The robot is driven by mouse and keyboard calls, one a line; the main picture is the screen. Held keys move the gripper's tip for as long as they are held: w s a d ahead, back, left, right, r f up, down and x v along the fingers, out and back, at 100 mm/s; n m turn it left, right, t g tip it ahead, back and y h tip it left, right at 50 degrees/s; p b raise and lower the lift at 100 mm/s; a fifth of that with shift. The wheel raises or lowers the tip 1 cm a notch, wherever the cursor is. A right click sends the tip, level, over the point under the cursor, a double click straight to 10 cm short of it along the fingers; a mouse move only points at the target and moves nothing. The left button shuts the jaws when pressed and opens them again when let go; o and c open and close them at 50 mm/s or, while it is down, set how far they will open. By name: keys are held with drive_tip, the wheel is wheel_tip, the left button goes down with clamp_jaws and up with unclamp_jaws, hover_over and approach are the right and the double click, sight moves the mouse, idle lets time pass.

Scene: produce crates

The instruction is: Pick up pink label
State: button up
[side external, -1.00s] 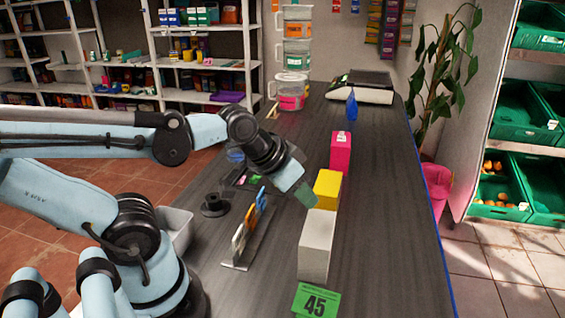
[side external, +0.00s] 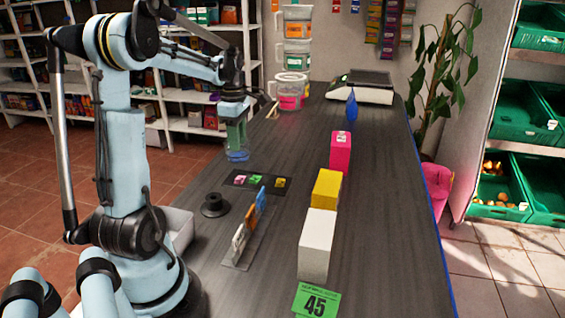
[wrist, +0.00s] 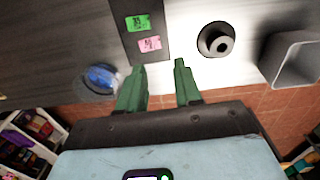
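The pink label (side external: 239,180) lies at the left end of a black tray (side external: 281,187), with a green label (side external: 254,180) and a yellow label (side external: 271,183) to its right. In the wrist view the pink label (wrist: 150,44) sits just beyond the fingertips, with the green label (wrist: 137,22) above it; the yellow one is out of that view. My gripper (side external: 237,148) is raised near the counter's left edge, behind the tray. In the wrist view its green fingers (wrist: 160,66) are apart with nothing between them.
A clear dish with a blue item (wrist: 102,77) is left of the fingers. A black round spool (side external: 214,205), a card rack (side external: 247,238) and a grey bin (side external: 178,226) are nearer. White, yellow and pink boxes (side external: 318,240) line the counter's right.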

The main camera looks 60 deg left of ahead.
drive_tip(key=shift+n, duration=0.4)
drive_tip(key=f, duration=0.8)
drive_tip(key=a+f, duration=0.1)
drive_tip(key=f, duration=0.3)
drive_tip(key=shift+f, duration=0.15)
clamp_jaws()
